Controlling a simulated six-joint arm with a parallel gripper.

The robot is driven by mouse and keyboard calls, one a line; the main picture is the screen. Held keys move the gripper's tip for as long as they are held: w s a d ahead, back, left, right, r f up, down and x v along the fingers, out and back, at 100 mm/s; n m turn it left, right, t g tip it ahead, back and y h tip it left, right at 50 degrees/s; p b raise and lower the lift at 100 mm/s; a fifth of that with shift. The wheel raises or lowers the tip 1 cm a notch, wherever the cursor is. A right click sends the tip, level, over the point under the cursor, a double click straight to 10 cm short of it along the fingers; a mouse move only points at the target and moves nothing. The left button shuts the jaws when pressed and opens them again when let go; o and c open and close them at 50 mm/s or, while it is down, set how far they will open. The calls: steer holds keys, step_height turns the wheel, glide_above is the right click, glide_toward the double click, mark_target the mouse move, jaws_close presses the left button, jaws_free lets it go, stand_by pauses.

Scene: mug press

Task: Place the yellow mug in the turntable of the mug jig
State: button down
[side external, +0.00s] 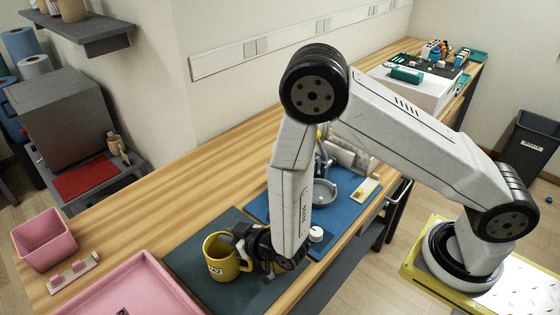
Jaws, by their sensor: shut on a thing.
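I cannot tell whether the mug's base touches the mat. The mug jig (345,155) stands on the blue mat behind my arm and is partly hidden by it. A round grey dish-like part (324,192), which looks like its turntable, shows just right of my forearm.
A pink tray (125,285) lies at the front left, with a pink bin (45,240) and a small rack (73,273) beyond it. A small white round thing (316,234) and a pale block (365,190) are on the blue mat (258,207). The wooden table is clear toward the wall.

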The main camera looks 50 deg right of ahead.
steer(key=c, duration=0.6)
jaws_free()
steer(key=shift+r, duration=0.1)
steer(key=shift+v, duration=6)
steer(key=shift+w+d, duration=0.1)
